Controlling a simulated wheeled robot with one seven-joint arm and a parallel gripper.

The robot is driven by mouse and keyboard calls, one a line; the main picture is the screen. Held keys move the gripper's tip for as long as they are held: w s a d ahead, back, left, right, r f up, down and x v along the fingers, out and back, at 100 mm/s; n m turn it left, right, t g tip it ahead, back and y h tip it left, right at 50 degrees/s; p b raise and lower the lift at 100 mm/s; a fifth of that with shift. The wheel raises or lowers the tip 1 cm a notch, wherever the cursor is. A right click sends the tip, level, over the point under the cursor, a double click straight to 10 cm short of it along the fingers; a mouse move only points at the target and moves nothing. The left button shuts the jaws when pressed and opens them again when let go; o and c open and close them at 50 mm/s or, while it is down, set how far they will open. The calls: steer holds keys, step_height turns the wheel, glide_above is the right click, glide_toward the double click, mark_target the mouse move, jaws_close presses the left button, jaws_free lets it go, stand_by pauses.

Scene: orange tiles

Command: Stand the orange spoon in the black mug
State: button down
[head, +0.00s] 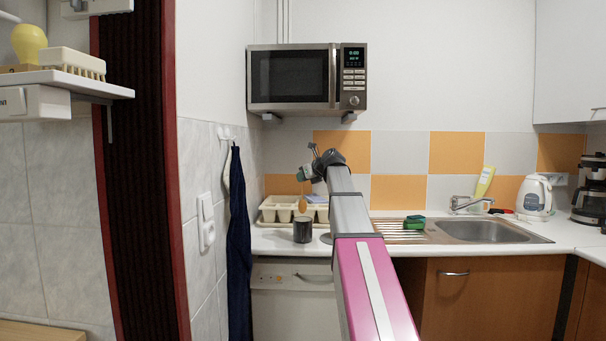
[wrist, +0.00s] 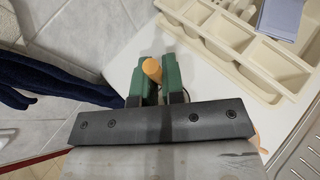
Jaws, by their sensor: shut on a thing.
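The black mug (head: 303,230) stands upright on the white counter, near its left end. My gripper (head: 305,174) is above the mug in the head view. It is shut on the orange spoon (head: 302,205), which hangs down from it, its lower end a little above the mug or just at its rim; I cannot tell which. In the wrist view the rounded end of the spoon (wrist: 152,68) shows between the green fingers of my gripper (wrist: 152,80). The mug is mostly hidden there behind the gripper.
A cream cutlery tray (head: 276,211) lies just behind the mug; it also fills the right of the wrist view (wrist: 230,28). A dark blue cloth (head: 239,230) hangs on the left wall. A green sponge (head: 414,223) lies by the sink (head: 490,232). A microwave (head: 306,78) hangs above.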

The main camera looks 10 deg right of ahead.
mark_target(303, 200)
steer(key=shift+f, duration=4.65)
steer(key=shift+f, duration=0.1)
steer(key=c, duration=1.1)
jaws_free()
steer(key=shift+c, duration=0.2)
steer(key=v, duration=1.1)
steer(key=shift+w, duration=0.1)
